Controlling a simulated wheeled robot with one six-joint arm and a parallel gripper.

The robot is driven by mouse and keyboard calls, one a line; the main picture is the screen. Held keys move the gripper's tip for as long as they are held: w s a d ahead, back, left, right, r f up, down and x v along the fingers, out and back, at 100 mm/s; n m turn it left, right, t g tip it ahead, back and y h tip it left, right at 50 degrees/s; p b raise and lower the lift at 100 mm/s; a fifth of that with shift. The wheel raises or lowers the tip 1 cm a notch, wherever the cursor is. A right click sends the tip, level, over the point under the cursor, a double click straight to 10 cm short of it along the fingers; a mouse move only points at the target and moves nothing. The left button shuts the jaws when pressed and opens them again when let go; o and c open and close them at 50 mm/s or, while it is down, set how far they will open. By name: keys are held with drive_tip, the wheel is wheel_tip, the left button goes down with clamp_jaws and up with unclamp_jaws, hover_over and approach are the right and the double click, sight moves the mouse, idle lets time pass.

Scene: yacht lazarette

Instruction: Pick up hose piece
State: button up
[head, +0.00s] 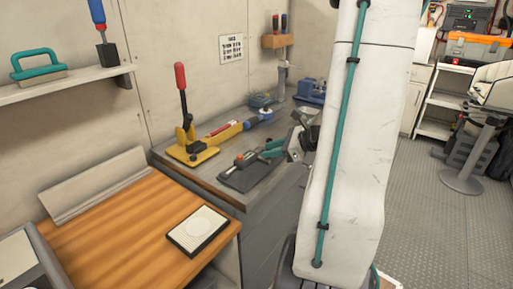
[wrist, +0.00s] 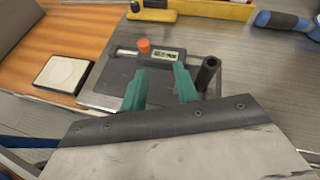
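The hose piece (wrist: 206,76) looks like a short black tube with an open end, at the right edge of a dark grey board (wrist: 100,85) in the wrist view. I cannot tell whether it stands or leans. My gripper (wrist: 159,84) has two teal fingers spread apart with nothing between them, over the board. The hose piece is just right of the right finger, and I see no grip on it. In the head view my gripper (head: 262,152) is low over the board (head: 243,178) on the grey bench; I cannot make out the hose piece there.
A caliper-like tool with a display (wrist: 160,56) and an orange knob lies on the board. A yellow tool with a red handle (head: 181,85) stands behind on the bench. A blue-handled tool (wrist: 284,20) lies at right. A wooden desk (head: 130,225) with a framed white pad adjoins at left.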

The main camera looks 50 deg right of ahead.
drive_tip(key=d+m, duration=0.1)
drive_tip(key=d+m+h, duration=0.1)
drive_tip(key=d, duration=0.1)
drive_tip(key=d+f+m+t+h, duration=0.1)
drive_tip(key=shift+s+d+m, duration=0.3)
drive_tip(key=shift+s+d, duration=0.1)
drive_tip(key=shift+w+d+r+m+h, duration=0.15)
drive_tip(key=shift+w+d+m+h, duration=0.1)
drive_tip(key=shift+w+m+h, duration=0.05)
drive_tip(key=x, duration=0.7)
drive_tip(key=shift+w+d+r, duration=0.15)
drive_tip(key=shift+w+d, duration=0.05)
drive_tip(key=shift+w, duration=0.15)
clamp_jaws()
